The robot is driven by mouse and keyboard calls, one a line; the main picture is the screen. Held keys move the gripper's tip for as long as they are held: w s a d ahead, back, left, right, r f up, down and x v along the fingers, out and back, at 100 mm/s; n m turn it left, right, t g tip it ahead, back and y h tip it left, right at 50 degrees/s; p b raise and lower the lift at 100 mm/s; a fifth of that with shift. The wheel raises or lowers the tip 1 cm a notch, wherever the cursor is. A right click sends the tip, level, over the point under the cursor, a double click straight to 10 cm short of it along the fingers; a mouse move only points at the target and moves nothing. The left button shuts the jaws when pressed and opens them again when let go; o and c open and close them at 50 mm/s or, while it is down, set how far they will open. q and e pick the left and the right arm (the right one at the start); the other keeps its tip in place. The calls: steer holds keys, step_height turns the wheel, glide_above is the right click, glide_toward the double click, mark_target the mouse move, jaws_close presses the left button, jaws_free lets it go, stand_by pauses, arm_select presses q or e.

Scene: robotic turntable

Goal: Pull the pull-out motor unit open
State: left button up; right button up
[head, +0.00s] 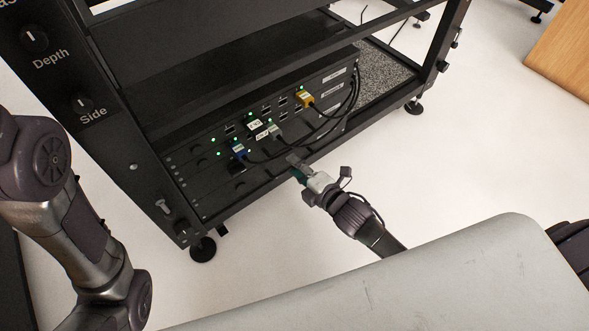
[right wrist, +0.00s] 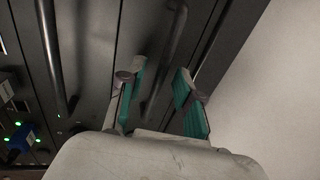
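The black pull-out motor units (head: 215,160) sit stacked low in the black rack, with green lights and plugged cables on their front. Which unit is the task's one, I cannot tell. In the right wrist view their dark front panels (right wrist: 90,60) carry long dark bar handles, one (right wrist: 172,45) ahead of my right gripper (right wrist: 160,70). That gripper is open, its teal-padded fingers apart, with the handle's lower end showing between them; whether they touch it, I cannot tell. In the head view the right gripper (head: 296,164) is at the lower front of the stack. My left gripper is out of view.
Blue (head: 238,150), white (head: 273,130) and yellow (head: 306,98) plugs with black cables stick out of the units. The rack's post (head: 100,120) with knobs stands at left, a rack foot (head: 203,248) below. White floor in front is clear.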

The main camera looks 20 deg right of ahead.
steer(key=shift+w+a, duration=0.2)
steer(key=shift+w, duration=0.2)
steer(key=shift+c, duration=0.3)
jaws_close()
